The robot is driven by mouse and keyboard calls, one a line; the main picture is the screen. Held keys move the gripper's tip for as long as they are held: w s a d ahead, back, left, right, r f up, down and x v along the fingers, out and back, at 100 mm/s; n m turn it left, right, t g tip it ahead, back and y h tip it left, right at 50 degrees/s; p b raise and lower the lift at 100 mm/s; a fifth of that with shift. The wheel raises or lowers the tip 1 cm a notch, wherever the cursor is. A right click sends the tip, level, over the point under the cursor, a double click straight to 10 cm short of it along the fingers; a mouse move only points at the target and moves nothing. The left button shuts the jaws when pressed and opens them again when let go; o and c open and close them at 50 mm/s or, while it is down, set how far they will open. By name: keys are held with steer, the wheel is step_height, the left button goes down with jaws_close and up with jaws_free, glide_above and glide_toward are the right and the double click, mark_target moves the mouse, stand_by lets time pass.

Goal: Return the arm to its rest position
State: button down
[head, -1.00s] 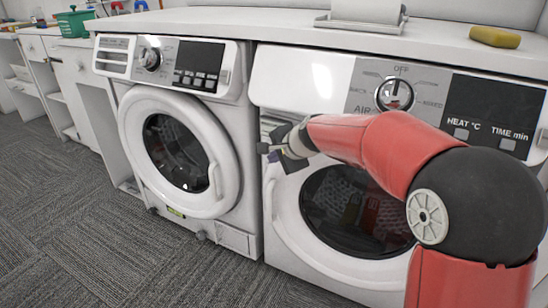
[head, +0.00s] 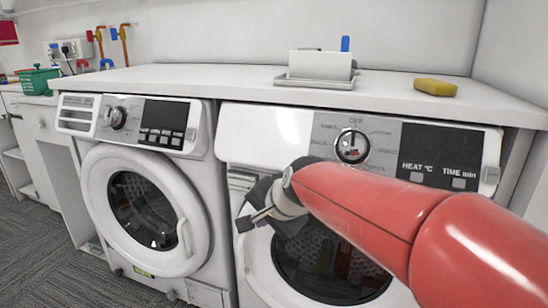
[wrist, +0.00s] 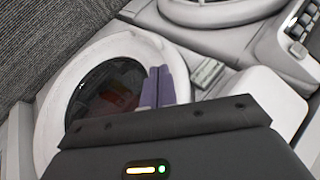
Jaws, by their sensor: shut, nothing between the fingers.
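My gripper (head: 246,222) is in front of the right machine (head: 270,136), left of its round door (head: 330,262). It is shut and empty. In the wrist view my gripper's two purple-grey fingers (wrist: 158,80) lie side by side over a round door with dark glass (wrist: 100,92). My red arm reaches in from the lower right of the head view and hides part of the right machine's door and panel.
The left machine (head: 192,225) stands beside the right one with its door closed. A white counter (head: 200,78) runs above both. A white holder (head: 318,66) and a yellow sponge (head: 435,87) rest on it. A green container (head: 38,80) is at far left. Carpet (head: 40,250) is clear at lower left.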

steer(key=s+d+f+n+h, duration=0.2)
steer(key=s+d+f+n, duration=0.1)
steer(key=s+d, duration=0.7)
steer(key=s+d+f+n+g+h, duration=0.1)
steer(key=s+d+f+n+h, duration=0.2)
steer(key=s+d, duration=0.8)
steer(key=shift+s+d+f, duration=0.2)
steer(key=shift+f, duration=0.3)
steer(key=c, duration=2.1)
jaws_free()
